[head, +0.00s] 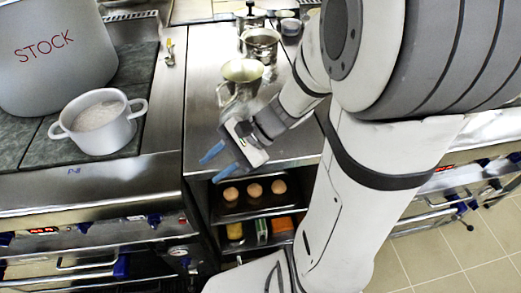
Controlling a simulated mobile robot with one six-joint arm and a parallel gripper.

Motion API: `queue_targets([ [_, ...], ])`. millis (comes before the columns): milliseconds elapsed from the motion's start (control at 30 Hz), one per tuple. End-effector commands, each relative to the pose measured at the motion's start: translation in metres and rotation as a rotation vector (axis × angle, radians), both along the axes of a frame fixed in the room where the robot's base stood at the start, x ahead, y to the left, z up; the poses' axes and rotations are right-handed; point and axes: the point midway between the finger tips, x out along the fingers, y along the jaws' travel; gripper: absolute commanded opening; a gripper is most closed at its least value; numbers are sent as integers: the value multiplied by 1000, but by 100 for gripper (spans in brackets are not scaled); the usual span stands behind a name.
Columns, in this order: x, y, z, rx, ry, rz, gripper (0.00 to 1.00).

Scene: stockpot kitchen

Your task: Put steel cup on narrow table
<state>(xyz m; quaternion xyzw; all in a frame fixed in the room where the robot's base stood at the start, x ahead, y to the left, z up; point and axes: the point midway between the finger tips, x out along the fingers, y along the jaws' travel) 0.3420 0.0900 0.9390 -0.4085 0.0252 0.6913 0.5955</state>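My gripper (219,162) is open, with its two blue fingers spread and nothing visible between them. It is over the front part of a narrow steel worktop (203,95). Behind it on this worktop is a shiny steel vessel with a wide mouth (241,72), which looks like a steel cup, apart from the fingers. Farther back is another round steel vessel (261,48), partly beside my arm. I cannot tell for certain which one is the steel cup, or whether this worktop is the narrow table.
A large STOCK pot (55,65) and a white two-handled pot (98,132) stand on the left stove. A lidded pot (250,16) stands at the back. Shelves below hold several round brown items (254,190). Tiled floor (440,255) is clear at right.

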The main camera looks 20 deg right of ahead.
Motion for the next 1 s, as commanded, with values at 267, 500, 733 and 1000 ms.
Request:
queue_targets([
  [267,-44,-45,8,-621,-371,587,34],
  [500,-37,-78,33,-929,-583,833,34],
  [733,-35,-91,38,-975,-608,867,34],
  [1000,-36,-91,51,-975,-609,865,34],
])
